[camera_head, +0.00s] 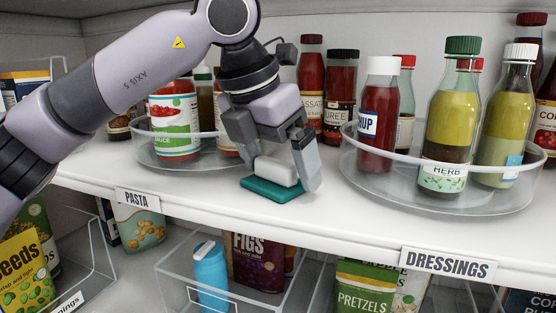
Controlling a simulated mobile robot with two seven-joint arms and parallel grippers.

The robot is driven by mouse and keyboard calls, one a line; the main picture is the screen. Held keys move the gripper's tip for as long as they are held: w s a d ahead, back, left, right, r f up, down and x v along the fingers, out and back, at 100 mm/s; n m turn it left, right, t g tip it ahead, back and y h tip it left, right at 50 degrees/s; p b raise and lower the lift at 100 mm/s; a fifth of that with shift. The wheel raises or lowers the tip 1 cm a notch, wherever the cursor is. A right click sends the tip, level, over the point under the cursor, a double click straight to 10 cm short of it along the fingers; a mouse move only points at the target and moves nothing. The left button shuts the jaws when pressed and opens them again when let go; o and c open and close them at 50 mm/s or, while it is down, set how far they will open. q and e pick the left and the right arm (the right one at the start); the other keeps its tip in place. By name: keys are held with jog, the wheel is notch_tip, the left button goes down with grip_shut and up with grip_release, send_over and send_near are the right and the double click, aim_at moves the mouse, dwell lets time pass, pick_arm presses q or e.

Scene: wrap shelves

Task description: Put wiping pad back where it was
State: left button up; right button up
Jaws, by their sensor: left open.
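The wiping pad, a white block (277,171) on a teal base (271,191), lies flat on the white upper shelf (330,218) near its front edge, between two clear round trays. My left gripper (285,172) is directly above and around the pad, pointing down. Its fingers are open, with one finger at the pad's right side and the other partly hidden behind the white block. I cannot tell whether the fingers touch it. My right gripper is not in view.
A left clear tray (190,161) holds sauce jars and a right clear tray (440,193) holds dressing bottles, both close to the gripper. Bottles stand behind. The shelf edge has PASTA (138,200) and DRESSINGS (448,264) labels. Bins with packets fill the shelf below.

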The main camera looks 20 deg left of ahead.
pick_arm(q)
jog(key=shift+r, duration=0.55)
jog(key=v, duration=1.1)
jog(key=shift+s+a+r, duration=0.1)
jog(key=shift+s, duration=0.05)
